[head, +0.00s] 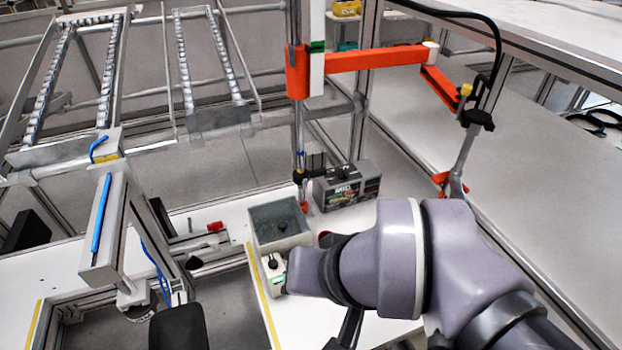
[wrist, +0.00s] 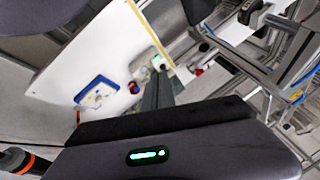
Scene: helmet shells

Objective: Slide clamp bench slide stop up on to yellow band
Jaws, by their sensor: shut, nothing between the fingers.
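The clamp bench stands at the left in the head view, with a grey upright (head: 118,235) that carries a blue strip (head: 102,215). A small yellow patch (head: 107,157) shows at the top of this upright. A grey slide with a red knob (head: 215,227) lies to the right of it. I cannot tell which part is the slide stop. In the wrist view my gripper (wrist: 158,85) is shut and empty, with the white worktop beyond its tips. It is apart from the bench, whose frame shows at the upper right (wrist: 285,85).
A grey bin (head: 280,226) and a dark labelled box (head: 347,186) stand on the worktop near my arm. A red-orange jointed arm (head: 375,60) hangs above them. A yellow strip (head: 262,295) runs along the worktop. A blue-rimmed tray (wrist: 98,93) lies left of my gripper.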

